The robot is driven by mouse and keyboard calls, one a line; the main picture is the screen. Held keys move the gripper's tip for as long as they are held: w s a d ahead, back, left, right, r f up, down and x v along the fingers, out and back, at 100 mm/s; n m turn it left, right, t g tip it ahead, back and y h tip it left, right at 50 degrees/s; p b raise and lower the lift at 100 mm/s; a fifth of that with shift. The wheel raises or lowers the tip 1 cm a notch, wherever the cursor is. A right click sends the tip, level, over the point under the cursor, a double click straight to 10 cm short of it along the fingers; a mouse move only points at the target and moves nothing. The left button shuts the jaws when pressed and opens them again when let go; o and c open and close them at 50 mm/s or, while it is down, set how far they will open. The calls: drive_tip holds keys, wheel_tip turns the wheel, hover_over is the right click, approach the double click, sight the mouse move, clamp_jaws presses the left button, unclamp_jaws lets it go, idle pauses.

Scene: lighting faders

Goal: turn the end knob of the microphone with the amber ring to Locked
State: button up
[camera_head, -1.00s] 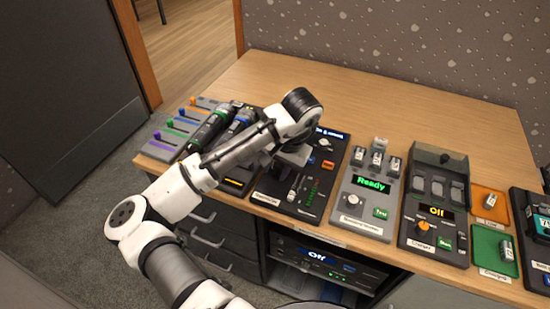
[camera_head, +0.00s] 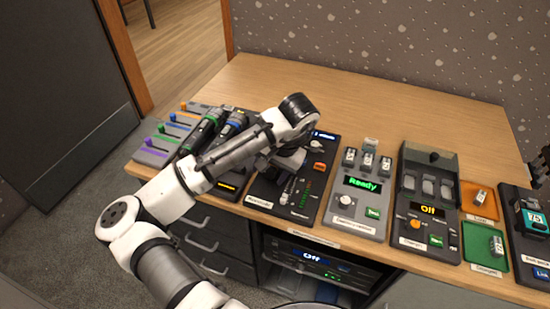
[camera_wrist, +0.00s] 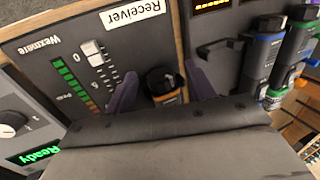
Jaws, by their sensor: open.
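A black cylinder with an amber ring (camera_wrist: 163,92), which looks like the amber-ringed microphone's end, shows in the wrist view beside the Receiver label. My gripper (camera_wrist: 161,76) is open, with one finger on each side of this end and visible gaps. The rest of the microphone is hidden behind the gripper body. In the head view my gripper (camera_head: 268,164) is over the left part of the receiver panel (camera_head: 318,190), and the amber ring cannot be made out there. I cannot read a lock marking on the knob.
Microphones with a green ring (camera_wrist: 301,40) and a blue ring (camera_wrist: 264,46) lie close by. A fader (camera_wrist: 94,52) and level lights are at the gripper's other side. The Ready panel (camera_head: 346,213) stands to the right in the head view. The desk behind is clear.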

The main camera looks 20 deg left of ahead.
drive_tip(key=v, duration=1.3)
drive_tip(key=shift+r+p, duration=0.15)
drive_tip(key=shift+p, duration=0.15)
